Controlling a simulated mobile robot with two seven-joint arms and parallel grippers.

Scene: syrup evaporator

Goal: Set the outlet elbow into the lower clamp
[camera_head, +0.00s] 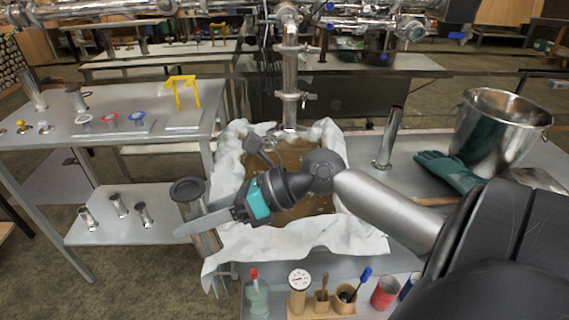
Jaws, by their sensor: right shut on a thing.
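My right gripper (207,218) reaches across from the right, over the left edge of the cloth-lined pan. It is shut on a metal pipe piece (206,243) with a dark round flange at its top, held roughly upright. I see no clear bend in it, and the fingers hide its middle, so I cannot tell if it is the outlet elbow. A vertical metal pipe (290,72) comes down behind the pan. A lower clamp (291,96) sits on it, with another clamp (297,49) above. The held piece is apart from both, nearer and to the left. My left gripper is not in view.
The pan holds amber liquid (292,153) inside white cloth (335,238). A steel bucket (497,130), green gloves (448,170) and an upright tube (388,140) stand at right. A left bench (100,108) carries fittings and a yellow stand (183,91). Several tools line the front.

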